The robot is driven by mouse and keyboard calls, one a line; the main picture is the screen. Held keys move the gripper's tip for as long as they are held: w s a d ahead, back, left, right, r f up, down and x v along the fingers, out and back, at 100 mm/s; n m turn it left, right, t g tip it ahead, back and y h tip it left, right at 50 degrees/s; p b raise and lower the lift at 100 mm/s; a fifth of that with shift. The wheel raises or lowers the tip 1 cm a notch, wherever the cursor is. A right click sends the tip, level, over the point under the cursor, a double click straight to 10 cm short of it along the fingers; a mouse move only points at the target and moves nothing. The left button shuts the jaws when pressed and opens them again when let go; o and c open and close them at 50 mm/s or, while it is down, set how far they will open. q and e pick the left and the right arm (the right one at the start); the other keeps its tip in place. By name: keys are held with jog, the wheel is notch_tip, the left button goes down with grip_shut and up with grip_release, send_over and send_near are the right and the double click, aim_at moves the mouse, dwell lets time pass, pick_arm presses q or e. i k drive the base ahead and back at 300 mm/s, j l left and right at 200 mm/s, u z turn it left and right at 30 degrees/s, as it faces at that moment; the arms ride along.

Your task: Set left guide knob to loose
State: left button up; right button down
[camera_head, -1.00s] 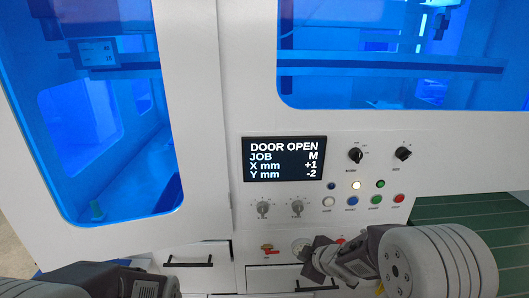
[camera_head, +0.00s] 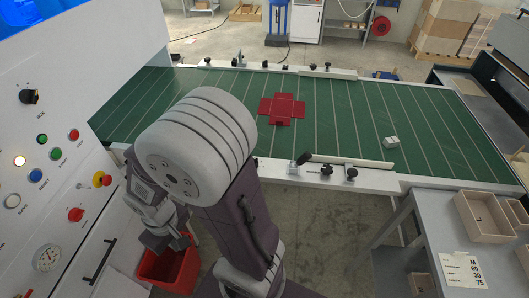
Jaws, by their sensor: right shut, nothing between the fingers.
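A green conveyor belt (camera_head: 345,115) carries guide rails on both edges. Black knobs stand along the near edge, one with a tilted handle (camera_head: 303,158) and others beside it (camera_head: 327,172). A pale near guide rail (camera_head: 350,162) lies there. More small black knobs (camera_head: 285,67) stand along the far edge by a far guide rail (camera_head: 330,73). I cannot tell which knob is the left guide knob or how it is set. My right gripper (camera_head: 163,240) is shut and empty, between the panel and the belt's near edge, apart from the knobs. My left gripper is out of view.
A red flat blank (camera_head: 282,108) and a small white block (camera_head: 391,142) lie on the belt. The white control panel (camera_head: 45,100) is at left, with a red bin (camera_head: 170,264) on the floor below my gripper. A grey table (camera_head: 440,225) with wooden trays stands at right.

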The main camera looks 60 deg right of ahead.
aim_at(326, 170)
jog(key=z, duration=2.9)
